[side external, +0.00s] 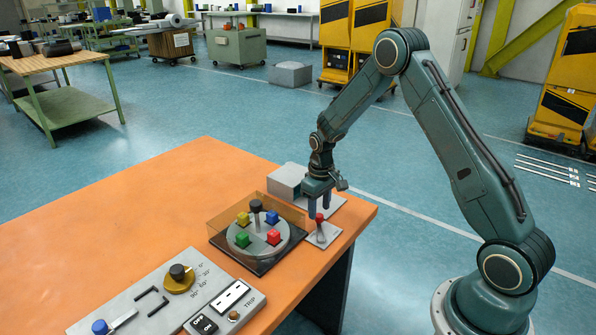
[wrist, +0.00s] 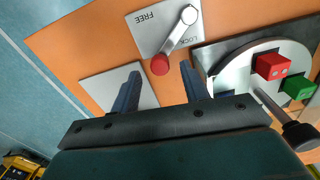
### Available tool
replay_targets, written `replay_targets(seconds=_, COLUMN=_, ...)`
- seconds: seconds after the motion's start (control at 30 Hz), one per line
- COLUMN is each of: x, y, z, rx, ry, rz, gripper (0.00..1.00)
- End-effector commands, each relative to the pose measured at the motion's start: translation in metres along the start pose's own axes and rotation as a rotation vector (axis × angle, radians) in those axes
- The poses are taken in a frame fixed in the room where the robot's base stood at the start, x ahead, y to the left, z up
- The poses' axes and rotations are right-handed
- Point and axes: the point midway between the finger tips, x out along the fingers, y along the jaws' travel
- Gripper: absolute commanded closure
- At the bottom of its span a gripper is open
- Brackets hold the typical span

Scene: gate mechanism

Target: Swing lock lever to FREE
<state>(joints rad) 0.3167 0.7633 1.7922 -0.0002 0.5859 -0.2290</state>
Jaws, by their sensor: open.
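The lock lever (wrist: 175,39) is a grey arm on a light plate (wrist: 145,33). It runs from a round pivot (wrist: 189,15) to a red knob (wrist: 160,65). The plate reads FREE on one side and LOCK on the other; the arm lies close beside the LOCK lettering. In the side view the red knob (side external: 319,217) stands over its plate (side external: 323,238) near the table's edge. My gripper (side external: 319,212) is open, pointing down at the knob. In the wrist view the knob appears between the fingertips of my gripper (wrist: 160,70), with gaps on both sides. Contact is not visible.
A turntable (side external: 262,240) with coloured blocks and a dark-capped post (side external: 256,206) stands left of the lever, behind a tinted transparent panel (side external: 226,222). A grey box (side external: 287,181) is behind my gripper. A control panel (side external: 160,300) lies at the front. The table's far left is clear.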

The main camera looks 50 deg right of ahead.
Motion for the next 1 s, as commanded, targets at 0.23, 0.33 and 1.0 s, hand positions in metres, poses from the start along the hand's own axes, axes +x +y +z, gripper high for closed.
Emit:
replay_targets(seconds=0.23, x=0.022, y=0.000, z=0.000, rx=0.000, ry=-0.001, rz=0.000, gripper=0.55)
replay_targets(seconds=0.33, x=0.025, y=0.000, z=0.000, rx=0.000, ry=-0.001, rz=0.000, gripper=0.55)
replay_targets(seconds=1.0, x=0.026, y=0.000, z=0.000, rx=0.000, ry=0.000, rz=0.000, gripper=1.00)
